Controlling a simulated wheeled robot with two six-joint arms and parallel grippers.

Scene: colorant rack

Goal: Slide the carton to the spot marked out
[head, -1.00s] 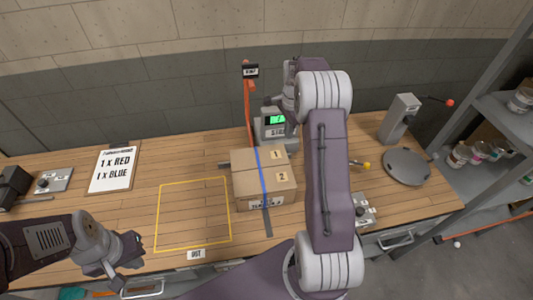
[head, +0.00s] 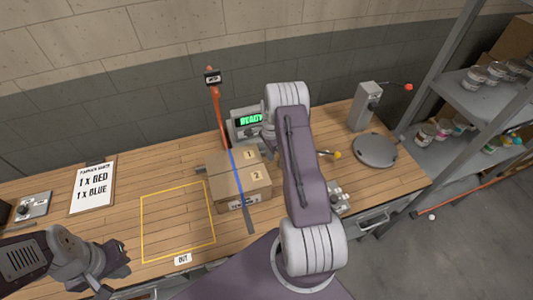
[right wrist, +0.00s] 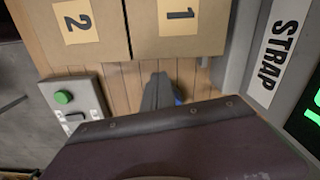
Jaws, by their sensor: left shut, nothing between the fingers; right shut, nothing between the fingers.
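The brown carton (head: 240,192) sits on the wooden bench with a blue strap across its top and labels 1 and 2. The yellow outline (head: 145,228) lies on the bench to its left, empty, with an OUT tag in front. My left gripper (head: 118,262) is shut and empty near the outline's front left corner, apart from the carton. My right arm stands to the carton's right and hides its gripper in the head view. In the right wrist view my right gripper (right wrist: 158,92) is shut and empty beside the carton (right wrist: 175,28); contact is unclear.
A strap machine (head: 245,122) with a green READY display stands behind the carton, beside an orange post (head: 220,115). A button box (head: 337,198) sits right of my right arm. A clipboard (head: 92,187) lies at left, a round plate (head: 375,150) at right.

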